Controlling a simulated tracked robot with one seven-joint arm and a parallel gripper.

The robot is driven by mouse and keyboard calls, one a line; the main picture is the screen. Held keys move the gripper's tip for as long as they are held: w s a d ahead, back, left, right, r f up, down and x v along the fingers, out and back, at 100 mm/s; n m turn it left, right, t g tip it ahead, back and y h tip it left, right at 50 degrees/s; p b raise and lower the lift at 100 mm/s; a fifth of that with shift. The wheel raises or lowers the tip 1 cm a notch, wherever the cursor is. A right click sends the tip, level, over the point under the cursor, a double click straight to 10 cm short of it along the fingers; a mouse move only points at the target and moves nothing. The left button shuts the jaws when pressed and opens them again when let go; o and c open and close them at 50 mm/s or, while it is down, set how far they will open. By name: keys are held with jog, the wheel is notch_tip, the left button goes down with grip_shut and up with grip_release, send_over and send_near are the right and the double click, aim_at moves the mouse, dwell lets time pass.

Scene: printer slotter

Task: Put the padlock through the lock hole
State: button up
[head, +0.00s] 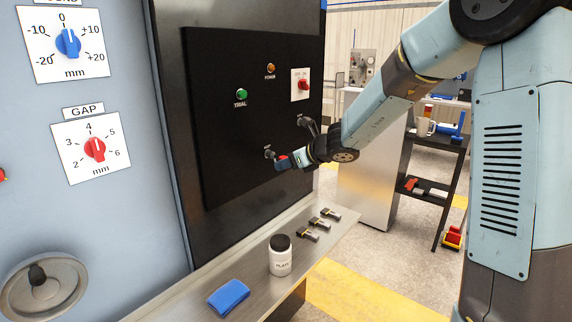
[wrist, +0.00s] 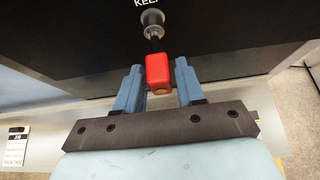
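The red padlock (wrist: 159,71) sits between the two blue fingers of my gripper (wrist: 160,80) in the wrist view. The gripper looks shut on its body, with the dark shackle end towards the panel. A round grey fitting with a dark stem (wrist: 151,20), apparently the lock hole, is just beyond the shackle. They look very close or touching; I cannot tell whether the shackle passes through. In the head view my gripper (head: 290,161) and the padlock (head: 283,162) are just right of the lower-left fitting (head: 268,153) on the black panel.
A second fitting (head: 302,121) is up and to the right, close to my arm. The panel (head: 222,140) also carries a green button (head: 241,94) and a red switch (head: 303,85).

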grip_shut()
jog(key=shift+d, duration=0.15)
jog(key=shift+s+d, duration=0.75)
jog(key=shift+d, duration=0.2)
jog(key=shift+s+d, duration=0.75)
jog(key=shift+d, duration=0.15)
jog(key=shift+c, duration=1.3)
grip_release()
jog(key=shift+w, duration=0.1)
grip_shut()
